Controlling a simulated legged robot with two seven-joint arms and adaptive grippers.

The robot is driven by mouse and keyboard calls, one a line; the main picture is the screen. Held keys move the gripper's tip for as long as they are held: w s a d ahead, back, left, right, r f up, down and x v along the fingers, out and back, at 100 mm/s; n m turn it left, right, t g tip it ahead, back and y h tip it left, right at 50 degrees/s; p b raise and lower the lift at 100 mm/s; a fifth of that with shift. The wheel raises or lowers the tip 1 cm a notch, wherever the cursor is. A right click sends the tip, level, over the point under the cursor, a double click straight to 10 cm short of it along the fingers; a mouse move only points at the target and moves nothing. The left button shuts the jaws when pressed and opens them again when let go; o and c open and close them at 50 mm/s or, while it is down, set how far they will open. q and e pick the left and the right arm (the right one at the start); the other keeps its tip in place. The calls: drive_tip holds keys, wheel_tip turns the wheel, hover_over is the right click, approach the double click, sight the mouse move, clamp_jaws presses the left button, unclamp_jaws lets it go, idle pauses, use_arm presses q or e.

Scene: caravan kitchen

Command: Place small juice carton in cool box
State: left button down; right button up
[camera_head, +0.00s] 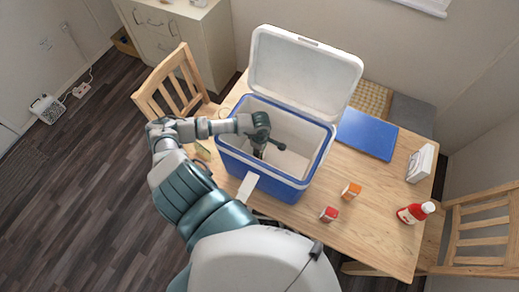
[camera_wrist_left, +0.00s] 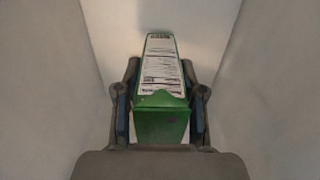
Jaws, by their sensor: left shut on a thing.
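The cool box (camera_head: 262,177) is blue with a white lining and stands on the table with its lid (camera_head: 305,72) raised. My left gripper (camera_head: 259,152) reaches down inside it, on the left side of the opening. In the left wrist view, my left gripper (camera_wrist_left: 160,118) is shut on a small green juice carton (camera_wrist_left: 160,122) with a white printed side. White walls of the box surround the carton. In the head view the carton is hidden by the gripper. I cannot tell whether it touches the box floor. My right gripper is not in view.
Wooden chairs (camera_head: 172,85) stand at both ends.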

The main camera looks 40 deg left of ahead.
use_arm(q)
drive_tip(key=shift+f, duration=0.3)
drive_tip(key=shift+a+f, duration=0.15)
drive_tip(key=shift+a, duration=0.1)
drive_tip(key=c, duration=0.9)
unclamp_jaws()
drive_tip(key=shift+a, duration=0.2)
drive_tip(key=shift+c, duration=0.2)
drive_tip(key=shift+o, duration=1.2)
drive_tip(key=shift+a+f, duration=0.15)
drive_tip(key=shift+a, duration=0.05)
drive_tip(key=shift+d+r, duration=0.3)
drive_tip(key=r, duration=0.3)
drive_tip(key=r+b, duration=0.1)
drive_tip(key=r, duration=0.2)
drive_tip(key=shift+w+d+r, duration=0.1)
drive_tip(key=shift+d+r, duration=0.05)
drive_tip(key=shift+d, duration=0.05)
drive_tip(key=r, duration=0.4)
drive_tip(key=shift+a+r+b, duration=0.15)
drive_tip(key=shift+a+b, duration=0.15)
drive_tip(key=shift+b, duration=0.05)
drive_tip(key=shift+a+r, duration=0.1)
drive_tip(key=shift+r, duration=0.55)
drive_tip(key=shift+d, duration=0.3)
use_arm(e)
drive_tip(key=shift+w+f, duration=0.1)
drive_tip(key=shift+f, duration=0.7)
